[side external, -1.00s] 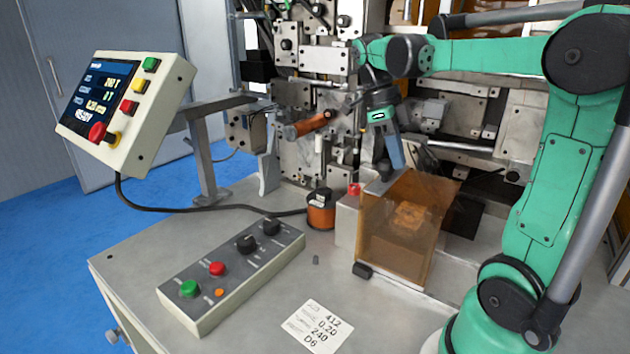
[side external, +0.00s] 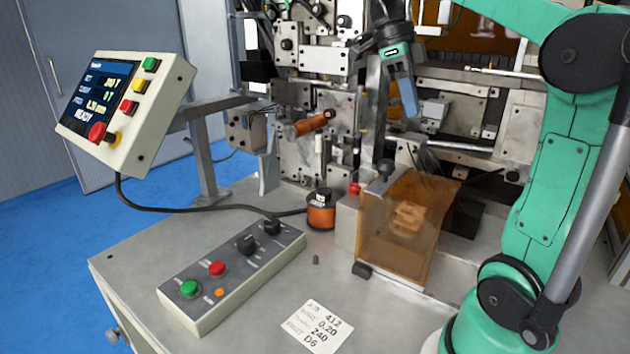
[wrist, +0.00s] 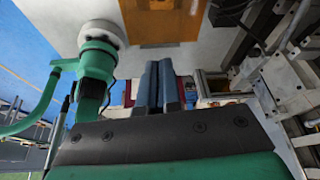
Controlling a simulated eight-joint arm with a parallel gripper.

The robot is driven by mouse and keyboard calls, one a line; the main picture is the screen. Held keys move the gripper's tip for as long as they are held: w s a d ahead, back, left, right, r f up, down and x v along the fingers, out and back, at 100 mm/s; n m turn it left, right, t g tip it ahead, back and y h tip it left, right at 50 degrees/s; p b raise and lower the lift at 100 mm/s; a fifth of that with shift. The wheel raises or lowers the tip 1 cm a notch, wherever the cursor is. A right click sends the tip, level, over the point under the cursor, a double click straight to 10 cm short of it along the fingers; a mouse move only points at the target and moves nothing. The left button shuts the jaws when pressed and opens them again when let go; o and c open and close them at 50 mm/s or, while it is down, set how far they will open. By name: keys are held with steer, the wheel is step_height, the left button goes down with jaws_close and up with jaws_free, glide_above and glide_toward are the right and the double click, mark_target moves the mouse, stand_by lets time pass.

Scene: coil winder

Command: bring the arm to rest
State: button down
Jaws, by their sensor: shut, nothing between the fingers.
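My gripper (side external: 407,100) hangs above the amber guard box in the side view, in front of the winder's metal frame. Its blue fingers point down and are closed together with nothing between them. In the wrist view the two blue fingers (wrist: 157,85) lie side by side. The gripper is clear of the machine parts around it as far as I can tell. The green arm reaches up and out of the top of the side view.
The amber translucent guard box (side external: 400,230) stands below my gripper. A copper wire spool (side external: 321,212), a button box (side external: 232,275), a tilted control panel (side external: 126,112) and a paper label (side external: 317,326) are to its left. The bench front is mostly clear.

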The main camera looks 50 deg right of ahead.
steer(key=w+a+f+n+t, duration=0.3)
steer(key=a+f+n+t, duration=0.2)
steer(key=n, duration=1.2)
steer(key=w+a+f+n+t, duration=0.3)
steer(key=a+f+n+t, duration=0.3)
steer(key=n, duration=1.1)
steer(key=a+f, duration=0.4)
steer(key=a, duration=0.2)
steer(key=shift+y, duration=0.3)
